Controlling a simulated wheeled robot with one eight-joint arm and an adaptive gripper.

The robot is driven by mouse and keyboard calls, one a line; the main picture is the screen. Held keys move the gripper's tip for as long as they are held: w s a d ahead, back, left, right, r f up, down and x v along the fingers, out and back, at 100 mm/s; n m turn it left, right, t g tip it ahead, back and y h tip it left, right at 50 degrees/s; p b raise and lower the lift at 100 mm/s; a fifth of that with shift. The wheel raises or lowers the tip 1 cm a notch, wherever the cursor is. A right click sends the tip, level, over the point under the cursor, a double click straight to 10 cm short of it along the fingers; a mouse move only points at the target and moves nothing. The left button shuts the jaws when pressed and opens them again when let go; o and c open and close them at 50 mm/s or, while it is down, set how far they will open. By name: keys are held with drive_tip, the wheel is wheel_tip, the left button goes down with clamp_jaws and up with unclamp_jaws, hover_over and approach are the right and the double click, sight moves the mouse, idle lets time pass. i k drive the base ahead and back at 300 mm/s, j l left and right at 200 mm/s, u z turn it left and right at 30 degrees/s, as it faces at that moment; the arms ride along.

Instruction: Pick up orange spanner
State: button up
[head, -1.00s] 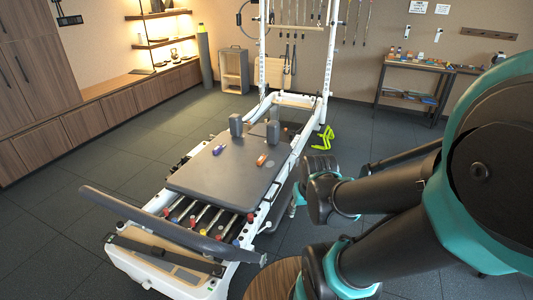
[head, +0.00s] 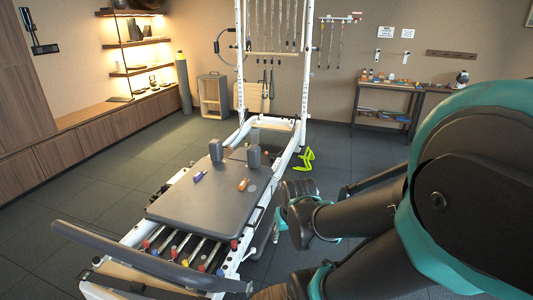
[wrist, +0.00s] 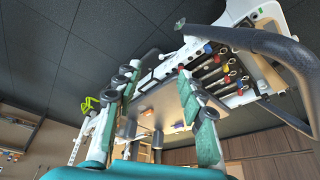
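A small orange item (head: 243,184) lies on the grey padded carriage (head: 190,212) of the reformer, right of a purple item. It is too small to make out a spanner's shape. It seems to show in the wrist view (wrist: 178,127) as an orange spot between my fingers in the picture. My gripper (wrist: 157,88) has its two teal fingers spread wide, with nothing between the tips. It is well apart from the carriage.
The purple item (head: 199,176) lies near two grey shoulder blocks (head: 253,156). The white tower (head: 305,70) rises behind. A yellow-green stand (head: 305,160) is on the floor at right. A side table (head: 385,105) with small objects stands at the back wall. Floor left of the reformer is clear.

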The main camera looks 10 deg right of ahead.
sight(244, 182)
drive_tip(key=i+l, duration=0.3)
drive_tip(key=i+l+u, duration=0.1)
drive_tip(key=i+l, duration=0.2)
drive_tip(key=l, duration=0.15)
drive_tip(key=i+l, duration=0.3)
drive_tip(key=i+l+u, duration=0.1)
drive_tip(key=i+l, duration=0.2)
drive_tip(key=l, duration=0.2)
drive_tip(key=i+l, duration=0.25)
drive_tip(key=l, duration=0.2)
drive_tip(key=i+j+u, duration=0.05)
